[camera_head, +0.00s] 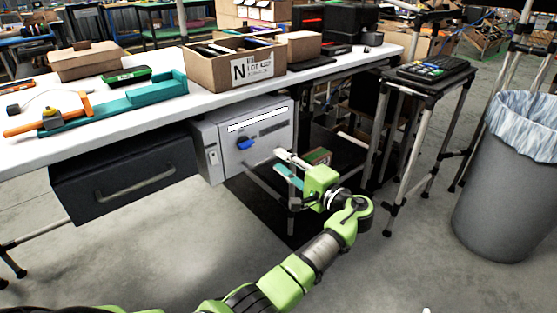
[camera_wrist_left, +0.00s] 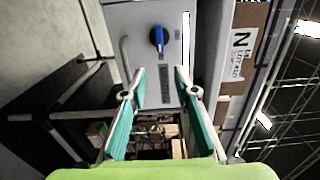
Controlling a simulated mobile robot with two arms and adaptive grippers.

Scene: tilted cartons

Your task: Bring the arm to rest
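My left arm (camera_head: 320,252), green and grey, reaches from the bottom of the head view up toward the bench. My left gripper (camera_head: 279,163) is in front of the grey cabinet (camera_head: 208,152) under the bench, below and right of its blue knob (camera_head: 246,143). In the left wrist view the two fingers with teal pads stand apart, so the left gripper (camera_wrist_left: 160,73) is open with nothing between the tips. The blue knob (camera_wrist_left: 158,40) shows beyond the fingertips, apart from them. My right gripper is in neither view.
A white bench (camera_head: 120,121) carries a carton marked N (camera_head: 238,72) and a teal tool (camera_head: 125,103). A dark drawer (camera_head: 125,180) hangs beneath. A keyboard stand (camera_head: 432,80) and a grey bin (camera_head: 505,190) stand right. The floor left of my arm is bare.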

